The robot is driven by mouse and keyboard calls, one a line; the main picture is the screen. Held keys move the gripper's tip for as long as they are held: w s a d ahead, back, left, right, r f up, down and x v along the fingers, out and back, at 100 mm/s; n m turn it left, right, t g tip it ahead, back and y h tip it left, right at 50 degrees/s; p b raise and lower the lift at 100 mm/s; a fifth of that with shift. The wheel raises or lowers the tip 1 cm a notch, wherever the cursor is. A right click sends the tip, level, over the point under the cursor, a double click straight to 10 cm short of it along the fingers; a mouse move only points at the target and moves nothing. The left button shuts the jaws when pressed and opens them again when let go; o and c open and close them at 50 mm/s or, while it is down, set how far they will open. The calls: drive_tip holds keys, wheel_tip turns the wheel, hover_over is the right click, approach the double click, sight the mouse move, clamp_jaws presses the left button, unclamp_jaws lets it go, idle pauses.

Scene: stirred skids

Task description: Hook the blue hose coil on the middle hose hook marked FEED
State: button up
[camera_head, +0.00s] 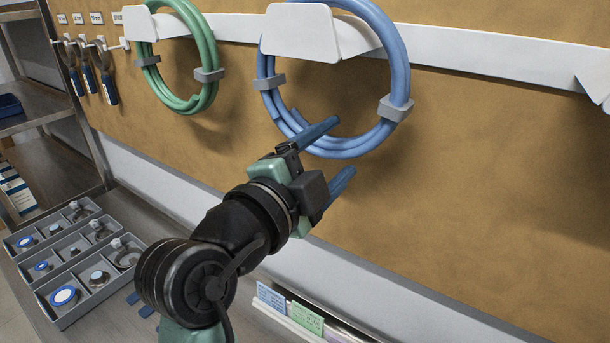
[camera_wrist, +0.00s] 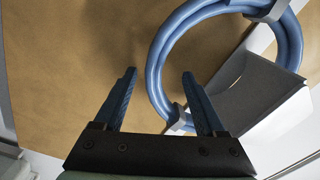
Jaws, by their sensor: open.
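The blue hose coil (camera_head: 398,75) hangs on the white middle hook (camera_head: 300,33) of the wall rail, with grey clips on its sides. It also shows at the upper right in the wrist view (camera_wrist: 157,60), with the hook's plate (camera_wrist: 260,95) by it. My gripper (camera_head: 343,147) is open near the coil's lower edge. No FEED marking is readable.
A green hose coil (camera_head: 211,55) hangs on the left hook (camera_head: 160,23). Another white hook (camera_head: 597,78) shows at the right edge. Blue-handled tools (camera_head: 110,88) hang at the far left. A grey compartment tray (camera_head: 62,285) and a card holder (camera_head: 285,318) lie below. The board right of the coil is clear.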

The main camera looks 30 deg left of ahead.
drive_tip(key=s+b, duration=0.3)
drive_tip(key=s, duration=0.8)
drive_tip(key=shift+s+b, duration=0.3)
drive_tip(key=shift+s, duration=0.1)
drive_tip(key=shift+d, duration=0.1)
drive_tip(key=w+d+r+n+t, duration=0.4)
drive_tip(key=w+d+r+n, duration=0.2)
drive_tip(key=d+r, duration=0.2)
drive_tip(key=s+d+r+n+t, duration=0.2)
drive_tip(key=d+r+n, duration=0.1)
drive_tip(key=d+r, duration=0.2)
drive_tip(key=s+d+r+n+t, duration=0.2)
drive_tip(key=d+r+n+t, duration=0.1)
drive_tip(key=d, duration=0.4)
wheel_tip(320, 180, up, 2)
drive_tip(key=shift+d+r+n, duration=0.2)
drive_tip(key=shift+r+n, duration=0.05)
drive_tip(key=shift+n, duration=0.25)
drive_tip(key=shift+w, duration=0.1)
